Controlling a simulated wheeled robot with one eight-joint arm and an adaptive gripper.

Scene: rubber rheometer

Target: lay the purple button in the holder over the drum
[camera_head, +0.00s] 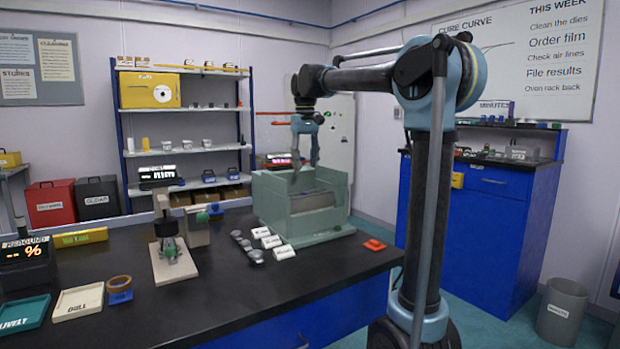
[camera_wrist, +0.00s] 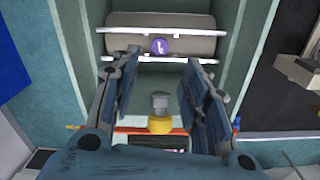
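The purple button (camera_wrist: 160,45) is a small round disc with a white mark. In the wrist view it lies in front of the grey drum (camera_wrist: 205,42), near the lower of two pale rails (camera_wrist: 195,59). Whether it rests in a holder or on the drum I cannot tell. My gripper (camera_wrist: 162,58) is open, its fingers apart to the left and right of the button, with nothing held. In the head view my gripper (camera_head: 304,178) points down over the pale green drum machine (camera_head: 275,205); the button does not show there.
A grey-topped yellow part (camera_wrist: 160,122) shows between my fingers in the wrist view. White label cards (camera_head: 271,242) and small metal pieces (camera_head: 256,256) lie before the machine. An orange piece (camera_head: 374,245) lies at right. The black bench (camera_head: 270,295) is clear at front.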

